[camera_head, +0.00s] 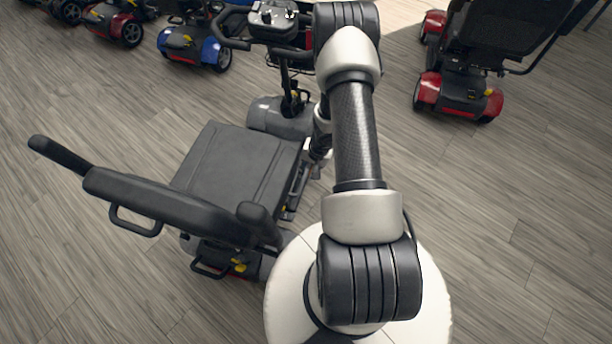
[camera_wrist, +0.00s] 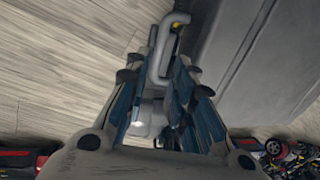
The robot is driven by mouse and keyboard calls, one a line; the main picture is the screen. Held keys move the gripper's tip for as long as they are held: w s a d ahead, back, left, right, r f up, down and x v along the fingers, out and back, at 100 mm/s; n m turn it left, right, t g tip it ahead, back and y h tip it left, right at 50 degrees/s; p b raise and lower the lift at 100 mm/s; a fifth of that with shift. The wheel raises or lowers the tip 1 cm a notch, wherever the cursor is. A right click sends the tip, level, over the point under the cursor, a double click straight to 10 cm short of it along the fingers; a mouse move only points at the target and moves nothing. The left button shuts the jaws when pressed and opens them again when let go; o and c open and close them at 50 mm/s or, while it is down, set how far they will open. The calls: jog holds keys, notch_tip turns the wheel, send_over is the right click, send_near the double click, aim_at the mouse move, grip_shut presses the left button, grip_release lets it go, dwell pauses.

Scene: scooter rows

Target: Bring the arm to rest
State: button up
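My arm reaches forward from my white base in the head view, its upper link crossing the picture's middle. My gripper (camera_head: 316,168) is low beside the grey scooter's seat (camera_head: 235,165), mostly hidden behind the arm. In the wrist view my gripper (camera_wrist: 158,75) shows two blue-and-grey fingers with a gap between them. A grey loop-shaped handle (camera_wrist: 158,40) with a yellow tip shows at the gap, near the right finger. I cannot tell whether they touch. No held object is visible.
The grey scooter stands close on the left, its backrest (camera_head: 165,200) near my base and its tiller (camera_head: 275,20) ahead. A red scooter (camera_head: 460,90) stands at the upper right. A blue scooter (camera_head: 195,48) stands at the upper left. The wood floor (camera_head: 520,220) at right is clear.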

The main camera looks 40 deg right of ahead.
jog(key=shift+s+d+r, duration=0.15)
jog(key=shift+s+r, duration=0.05)
jog(key=shift+r, duration=0.8)
